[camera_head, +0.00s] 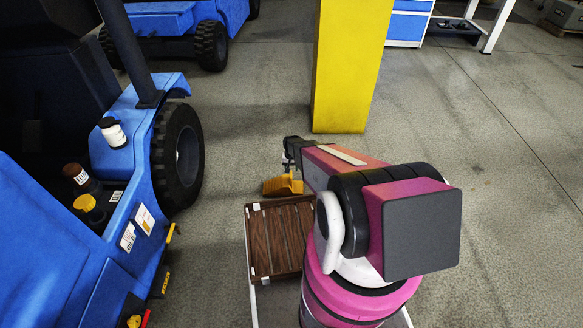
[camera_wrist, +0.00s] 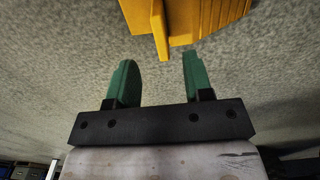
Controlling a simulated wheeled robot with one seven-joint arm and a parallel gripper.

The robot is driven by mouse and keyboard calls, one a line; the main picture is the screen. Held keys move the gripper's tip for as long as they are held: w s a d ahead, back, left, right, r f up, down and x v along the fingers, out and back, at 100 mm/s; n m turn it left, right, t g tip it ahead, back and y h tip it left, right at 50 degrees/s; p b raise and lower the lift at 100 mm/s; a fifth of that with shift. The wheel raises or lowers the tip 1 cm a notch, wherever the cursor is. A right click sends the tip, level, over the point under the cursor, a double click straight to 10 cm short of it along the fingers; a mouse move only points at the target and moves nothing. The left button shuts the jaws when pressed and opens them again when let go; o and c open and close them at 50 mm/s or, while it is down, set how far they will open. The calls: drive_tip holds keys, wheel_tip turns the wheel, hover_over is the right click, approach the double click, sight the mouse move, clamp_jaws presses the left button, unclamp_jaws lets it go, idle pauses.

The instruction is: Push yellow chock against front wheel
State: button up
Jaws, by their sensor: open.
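The yellow chock (camera_head: 283,185) lies on the grey floor to the right of the blue vehicle's front wheel (camera_head: 178,156), with a clear gap of floor between them. The chock also shows at the top of the wrist view (camera_wrist: 190,22), cut off by the frame edge, with a thin upright rib facing me. My gripper (camera_head: 291,150) is low by the chock, partly hidden by my own arm in the head view. In the wrist view my gripper's green fingers (camera_wrist: 157,80) are apart with nothing between them. The chock's rib is just beyond the fingertips; I cannot tell whether they touch.
A yellow pillar (camera_head: 346,65) stands behind my arm. A brown slatted crate (camera_head: 277,240) is in front of the chock, by my base. The blue vehicle (camera_head: 120,130) carries bottles on its side. A second blue vehicle (camera_head: 180,22) stands behind. Floor at right is open.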

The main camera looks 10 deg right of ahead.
sight(291, 174)
drive_tip(key=shift+a+f, duration=0.1)
drive_tip(key=shift+f, duration=4.15)
clamp_jaws()
drive_tip(key=shift+r, duration=0.1)
drive_tip(key=shift+r, duration=2.95)
